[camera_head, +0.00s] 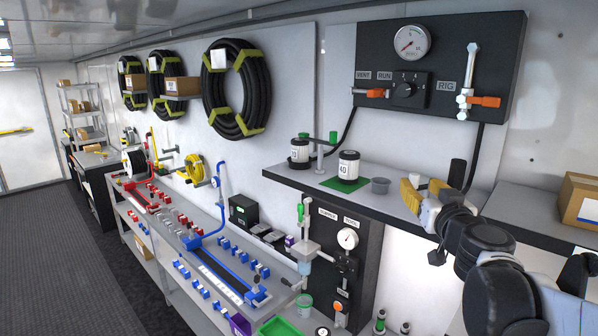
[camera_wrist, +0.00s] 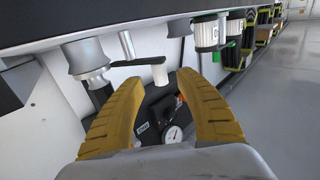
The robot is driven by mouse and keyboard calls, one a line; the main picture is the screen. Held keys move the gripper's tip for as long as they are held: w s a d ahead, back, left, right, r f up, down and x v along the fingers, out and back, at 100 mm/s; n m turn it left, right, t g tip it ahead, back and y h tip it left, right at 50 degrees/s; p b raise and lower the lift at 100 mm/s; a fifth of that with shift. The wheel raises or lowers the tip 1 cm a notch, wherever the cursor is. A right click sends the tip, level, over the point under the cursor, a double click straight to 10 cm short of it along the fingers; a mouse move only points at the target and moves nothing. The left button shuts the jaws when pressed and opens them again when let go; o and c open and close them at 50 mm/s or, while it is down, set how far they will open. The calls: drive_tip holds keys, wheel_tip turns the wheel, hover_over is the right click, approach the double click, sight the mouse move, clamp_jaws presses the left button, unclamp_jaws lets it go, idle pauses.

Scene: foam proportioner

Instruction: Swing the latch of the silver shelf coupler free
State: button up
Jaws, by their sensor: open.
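The silver coupler (camera_wrist: 88,60) is at the upper left in the wrist view, where the shelf shows along the top. A dark cylindrical part joins it below.
A black gauge panel (camera_head: 440,65) is on the wall above. A cardboard box (camera_head: 580,200) stands at the right.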

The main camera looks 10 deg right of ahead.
sight(417, 181)
drive_tip(key=w, duration=0.4)
drive_tip(key=shift+d, duration=0.35)
clamp_jaws()
drive_tip(key=shift+s, duration=0.1)
drive_tip(key=shift+d+n+y, duration=0.1)
drive_tip(key=shift+n+y, duration=0.2)
drive_tip(key=shift+y, duration=0.2)
drive_tip(key=shift+s+n+y, duration=0.2)
drive_tip(key=shift+n+y, duration=0.1)
drive_tip(key=shift+y, duration=0.2)
